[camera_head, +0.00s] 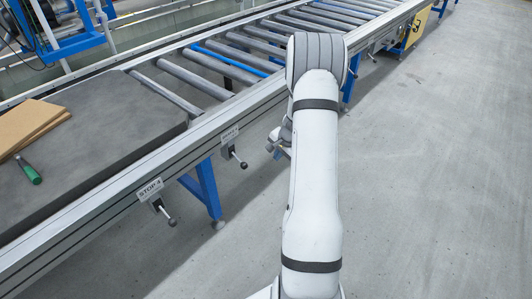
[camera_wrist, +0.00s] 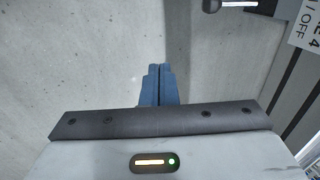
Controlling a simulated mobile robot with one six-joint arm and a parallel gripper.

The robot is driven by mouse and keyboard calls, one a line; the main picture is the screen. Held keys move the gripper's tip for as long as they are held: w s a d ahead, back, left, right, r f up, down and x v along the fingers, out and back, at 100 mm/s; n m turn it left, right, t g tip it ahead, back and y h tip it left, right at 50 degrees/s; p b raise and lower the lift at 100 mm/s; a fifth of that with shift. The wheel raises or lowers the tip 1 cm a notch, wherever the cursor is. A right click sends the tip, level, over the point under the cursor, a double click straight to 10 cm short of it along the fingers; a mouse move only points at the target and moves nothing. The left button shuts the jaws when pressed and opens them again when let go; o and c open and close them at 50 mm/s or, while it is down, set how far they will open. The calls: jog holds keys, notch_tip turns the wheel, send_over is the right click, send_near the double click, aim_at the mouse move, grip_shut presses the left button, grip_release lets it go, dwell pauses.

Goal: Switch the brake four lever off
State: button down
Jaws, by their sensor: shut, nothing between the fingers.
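In the wrist view, the brake four lever (camera_wrist: 236,3) is a short bright rod with a dark round knob, at the top edge. Beside it is a white plate (camera_wrist: 304,24), cut off by the frame, with "4" and "I / OFF" readable. My gripper (camera_wrist: 160,70) has its blue fingers together, empty, over grey floor and apart from the lever. In the head view, a small lever (camera_head: 236,158) hangs under a plate (camera_head: 230,134) too small to read. My gripper (camera_head: 279,143) is to its right, partly hidden by my arm.
The roller conveyor's metal side rail (camera_head: 192,147) runs diagonally beside my arm. A "STOP 4" plate (camera_head: 150,189) with its own lever (camera_head: 162,209) is nearer on the rail. A green-handled tool (camera_head: 29,171) and brown boards (camera_head: 28,122) lie on the dark mat. Floor at right is clear.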

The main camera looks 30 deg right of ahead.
jog(key=shift+s+d+r, duration=0.2)
jog(key=shift+s, duration=0.3)
jog(key=shift+s+d+r, duration=0.15)
jog(key=shift+s+r, duration=0.05)
jog(key=shift+s, duration=0.25)
jog(key=s+a+r+n+p, duration=0.2)
jog(key=a+r+p, duration=0.3)
jog(key=r, duration=0.5)
jog(key=s+a+r+n+p, duration=0.3)
jog(key=a+r, duration=0.4)
jog(key=r, duration=0.3)
jog(key=s+a+r+n+p, duration=0.2)
jog(key=a+r+p, duration=0.3)
jog(key=r, duration=0.6)
jog(key=s+a+r+n+p, duration=0.3)
jog(key=s+a+r+p, duration=0.1)
jog(key=s+r, duration=0.4)
jog(key=s+a+r+n+g+h+p, duration=0.1)
jog(key=s+a+r+n+p, duration=0.3)
jog(key=s+r, duration=0.5)
jog(key=shift+s+a+p, duration=0.35)
jog(key=shift+a+p, duration=0.2)
jog(key=shift+a, duration=0.15)
